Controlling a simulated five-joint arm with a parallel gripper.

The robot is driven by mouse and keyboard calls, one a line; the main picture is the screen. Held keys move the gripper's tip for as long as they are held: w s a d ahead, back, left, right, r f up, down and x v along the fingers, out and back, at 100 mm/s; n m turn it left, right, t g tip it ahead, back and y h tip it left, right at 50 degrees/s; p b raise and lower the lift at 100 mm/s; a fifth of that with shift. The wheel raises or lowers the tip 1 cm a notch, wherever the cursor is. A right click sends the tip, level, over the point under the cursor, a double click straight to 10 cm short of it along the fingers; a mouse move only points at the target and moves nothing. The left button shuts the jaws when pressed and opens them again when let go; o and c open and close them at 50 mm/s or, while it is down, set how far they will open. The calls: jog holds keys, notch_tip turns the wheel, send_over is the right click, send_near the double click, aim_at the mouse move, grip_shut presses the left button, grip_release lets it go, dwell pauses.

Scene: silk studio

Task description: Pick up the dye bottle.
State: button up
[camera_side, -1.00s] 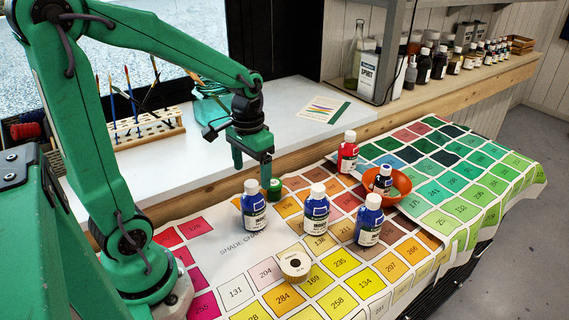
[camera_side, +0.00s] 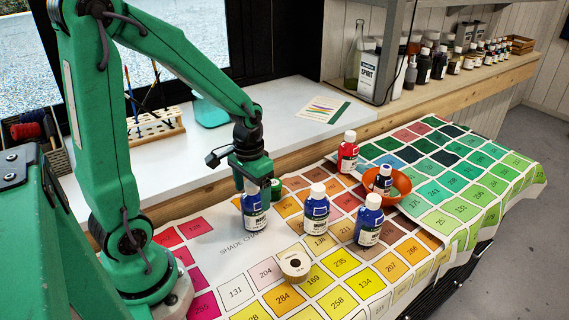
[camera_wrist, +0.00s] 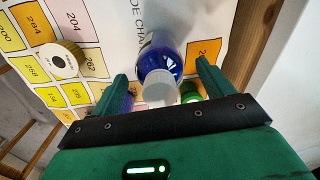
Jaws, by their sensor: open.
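Several dye bottles with white caps stand upright on the shade chart cloth. The leftmost blue bottle (camera_side: 254,213) is directly below my gripper (camera_side: 252,182). In the wrist view, this blue bottle (camera_wrist: 166,55) and its white cap lie between my two open fingers (camera_wrist: 161,72); I cannot tell whether either finger touches it. A second blue bottle (camera_side: 315,214) stands to its right, and a third blue bottle (camera_side: 368,222) is farther right. A red bottle (camera_side: 348,154) stands behind them. A small dark blue bottle (camera_side: 383,180) is at an orange bowl (camera_side: 402,184).
A small green object (camera_side: 276,189) sits close behind the leftmost bottle; it shows beside my right finger in the wrist view (camera_wrist: 188,92). A cream roll (camera_side: 294,263) lies in front. The white bench (camera_side: 250,122) rises behind the cloth (camera_side: 225,240).

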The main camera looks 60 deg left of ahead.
dwell(0.5)
jog(key=c, duration=1.5)
jog(key=shift+c, duration=0.2)
jog(key=shift+r, duration=0.1)
jog(key=shift+r, duration=0.85)
notch_tip(320, 180, up, 2)
jog(key=shift+r, duration=0.1)
jog(key=s+d+r, duration=0.3)
jog(key=d+r, duration=0.4)
jog(key=d, duration=0.4)
jog(key=shift+s, duration=0.25)
jog(key=shift+f, duration=0.1)
